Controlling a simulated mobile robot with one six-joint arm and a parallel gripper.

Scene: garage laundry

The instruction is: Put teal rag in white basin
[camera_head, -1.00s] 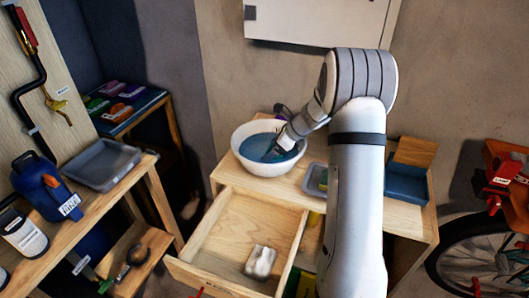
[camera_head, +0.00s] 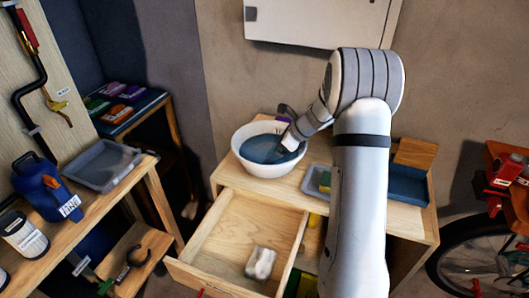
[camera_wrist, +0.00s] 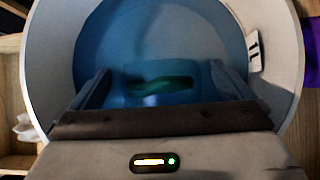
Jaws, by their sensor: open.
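The white basin (camera_head: 240,161) stands on the wooden cabinet top, with blue filling much of its inside. It also shows in the wrist view (camera_wrist: 52,60), below my gripper. A teal patch, apparently the teal rag (camera_wrist: 160,84), lies inside the basin between my fingertips; its edges blend into the blue. My gripper (camera_head: 287,145) is over the right part of the basin. In the wrist view my gripper (camera_wrist: 162,88) has its fingers spread wide, with nothing visibly pinched. In the head view the rag cannot be told apart from the blue inside.
The open drawer (camera_head: 215,250) below the basin holds a white object (camera_head: 261,262). A grey tray (camera_head: 318,181) and a blue box (camera_head: 407,184) stand right of the basin. A shelf at left holds another grey tray (camera_head: 101,165) and a blue jug (camera_head: 43,187).

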